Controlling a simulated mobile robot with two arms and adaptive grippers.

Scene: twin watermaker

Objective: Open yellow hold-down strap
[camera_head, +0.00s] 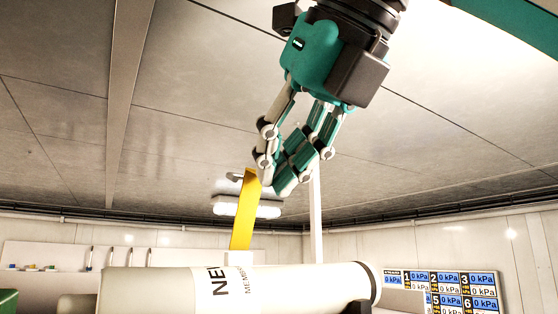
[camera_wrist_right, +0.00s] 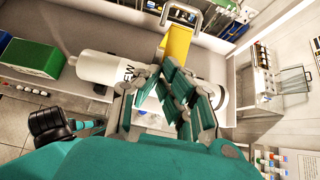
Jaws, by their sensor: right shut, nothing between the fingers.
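The yellow hold-down strap (camera_head: 244,210) rises nearly upright from behind the white membrane cylinder (camera_head: 180,288), leaning slightly right at its top. In the right wrist view the strap (camera_wrist_right: 177,46) lies beyond my fingers, with a grey metal handle (camera_wrist_right: 182,13) at its far end. My right gripper (camera_head: 270,185) comes down from above. Its fingers are shut with nothing between them, and their tips are beside the strap's upper end. I cannot tell whether they touch it. The white cylinder (camera_wrist_right: 104,68) also shows in the right wrist view, partly hidden by my fingers. My left gripper is not in view.
A pressure display panel (camera_head: 460,290) is on the wall at right. A whiteboard with pens (camera_head: 60,258) is at left.

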